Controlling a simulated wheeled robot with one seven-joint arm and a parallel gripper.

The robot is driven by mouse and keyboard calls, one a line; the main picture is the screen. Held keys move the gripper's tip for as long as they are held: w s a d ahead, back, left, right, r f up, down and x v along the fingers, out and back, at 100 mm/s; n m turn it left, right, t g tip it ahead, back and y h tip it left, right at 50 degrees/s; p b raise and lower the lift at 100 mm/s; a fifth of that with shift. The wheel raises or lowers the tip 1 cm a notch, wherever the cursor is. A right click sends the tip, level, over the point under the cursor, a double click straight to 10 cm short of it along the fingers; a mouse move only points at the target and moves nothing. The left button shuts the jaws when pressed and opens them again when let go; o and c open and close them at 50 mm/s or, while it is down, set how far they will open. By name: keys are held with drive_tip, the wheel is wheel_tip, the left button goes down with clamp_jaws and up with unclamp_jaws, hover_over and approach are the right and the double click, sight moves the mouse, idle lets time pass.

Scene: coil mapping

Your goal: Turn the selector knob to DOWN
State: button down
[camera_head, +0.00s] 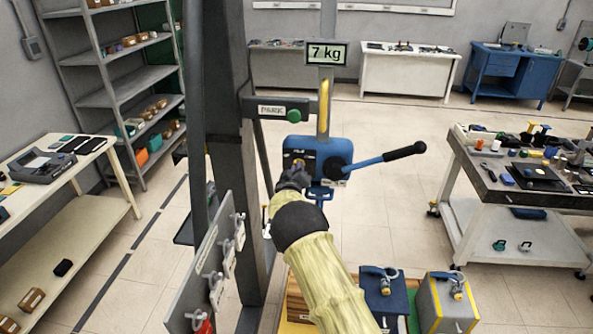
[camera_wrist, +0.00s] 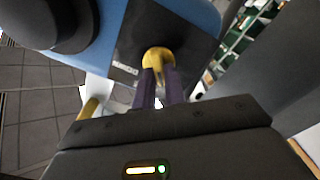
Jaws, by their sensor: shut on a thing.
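The selector knob (camera_wrist: 158,56) is yellow and sits on a dark plate (camera_wrist: 185,38) on a blue hoist body (camera_head: 319,152). In the wrist view my gripper (camera_wrist: 160,72) has its two dark fingers closed on the knob's sides. In the head view my gripper (camera_head: 294,178) reaches the front left of the blue body, and it mostly hides the knob there. A small pale label shows on the plate beside the knob, but I cannot read it. I cannot tell which position the knob points to.
A blue lever with a black grip (camera_head: 405,151) sticks out to the right of the hoist body. A green button (camera_head: 294,115) marked PARK and a 7 kg display (camera_head: 326,53) are above. A grey board with hooks (camera_head: 215,262) stands left of my arm. Weight blocks (camera_head: 447,302) stand below.

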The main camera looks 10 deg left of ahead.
drive_tip(key=shift+f+m+b, duration=0.2)
drive_tip(key=shift+m+b, duration=0.1)
drive_tip(key=shift+b, duration=0.4)
drive_tip(key=shift+d+r+m+b, duration=0.1)
drive_tip(key=shift+d+m+b, duration=0.1)
drive_tip(key=shift+m+b, duration=4.2)
drive_tip(key=shift+d+m+b, duration=0.2)
drive_tip(key=shift+m+b, duration=3.1)
drive_tip(key=shift+b, duration=2.1)
drive_tip(key=c, duration=1.5)
unclamp_jaws()
drive_tip(key=shift+o, duration=0.2)
